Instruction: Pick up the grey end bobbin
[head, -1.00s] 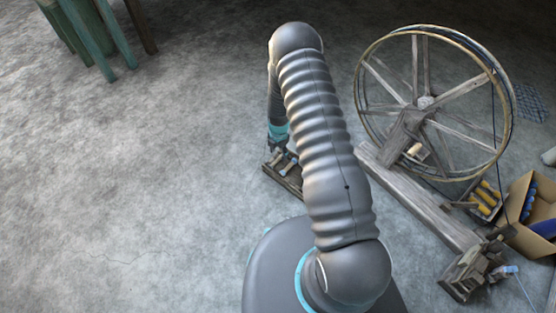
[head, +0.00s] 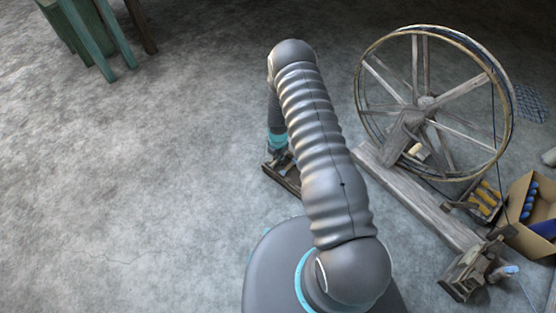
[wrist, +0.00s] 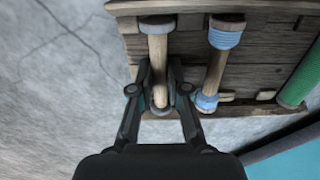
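The grey-ended bobbin (wrist: 157,47) has a pale wooden shaft and grey ends. It lies on a dark wooden rack (wrist: 190,47), lengthwise in the wrist view. My gripper (wrist: 159,68) is down over it, with one finger on each side of the shaft. The fingers stand apart, and I see no clear grip; the gap to the shaft looks very small. In the head view my arm hides most of the rack (head: 284,179), and the bobbin cannot be made out there.
A blue-ended bobbin (wrist: 216,62) lies close on the right, with a green roll (wrist: 301,77) beyond it. A spinning wheel (head: 427,103), a cardboard box (head: 527,228) and a holder with yellow bobbins (head: 486,199) stand at right.

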